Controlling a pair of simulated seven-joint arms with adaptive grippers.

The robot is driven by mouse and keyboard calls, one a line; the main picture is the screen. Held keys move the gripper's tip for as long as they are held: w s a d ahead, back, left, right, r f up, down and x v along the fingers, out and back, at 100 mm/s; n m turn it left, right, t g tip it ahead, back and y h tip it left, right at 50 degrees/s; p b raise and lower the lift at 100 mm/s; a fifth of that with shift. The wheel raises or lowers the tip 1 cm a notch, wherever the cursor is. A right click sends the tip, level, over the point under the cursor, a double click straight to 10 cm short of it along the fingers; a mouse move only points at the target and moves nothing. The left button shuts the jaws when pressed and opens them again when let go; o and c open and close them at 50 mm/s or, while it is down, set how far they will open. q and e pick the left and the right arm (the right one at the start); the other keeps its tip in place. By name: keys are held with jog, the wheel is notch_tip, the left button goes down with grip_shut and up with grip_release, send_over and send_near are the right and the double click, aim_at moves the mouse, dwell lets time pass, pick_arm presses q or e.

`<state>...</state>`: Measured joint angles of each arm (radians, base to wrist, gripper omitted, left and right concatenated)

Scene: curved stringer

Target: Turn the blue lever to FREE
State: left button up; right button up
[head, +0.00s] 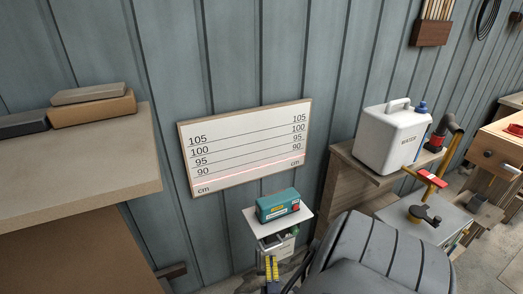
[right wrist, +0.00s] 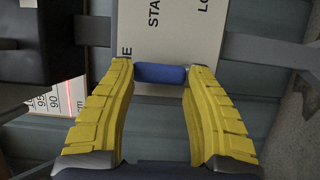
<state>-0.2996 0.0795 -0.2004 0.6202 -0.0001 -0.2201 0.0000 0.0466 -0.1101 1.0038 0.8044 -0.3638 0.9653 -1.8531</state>
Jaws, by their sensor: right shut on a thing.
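In the right wrist view, the blue lever (right wrist: 160,73) is a short rounded bar lying across the gap between the yellow fingertips of my right gripper (right wrist: 161,84). The gripper is shut on it, one finger at each end. Behind it is a pale panel (right wrist: 184,32) with partly cut-off black lettering, including "STA" and "LO"; no whole word, FREE included, is readable. In the head view, the yellow fingers of my right gripper (head: 271,266) show below a small white shelf; the lever cannot be made out there. My left gripper is not in view.
A teal box (head: 278,205) sits on the small white shelf (head: 300,222). A board marked in cm (head: 246,150) hangs behind, with a red line low across it. A bench (head: 100,155) stands left; a white water container (head: 391,139) stands right.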

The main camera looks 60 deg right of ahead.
jog(key=shift+w+d+r, duration=0.15)
jog(key=shift+d+r, duration=0.25)
jog(key=shift+d, duration=0.05)
jog(key=o, duration=1.7)
jog(key=shift+f, duration=0.1)
jog(key=shift+c, duration=0.2)
jog(key=shift+a+f, duration=0.1)
jog(key=shift+a+f, duration=0.1)
jog(key=shift+a, duration=0.05)
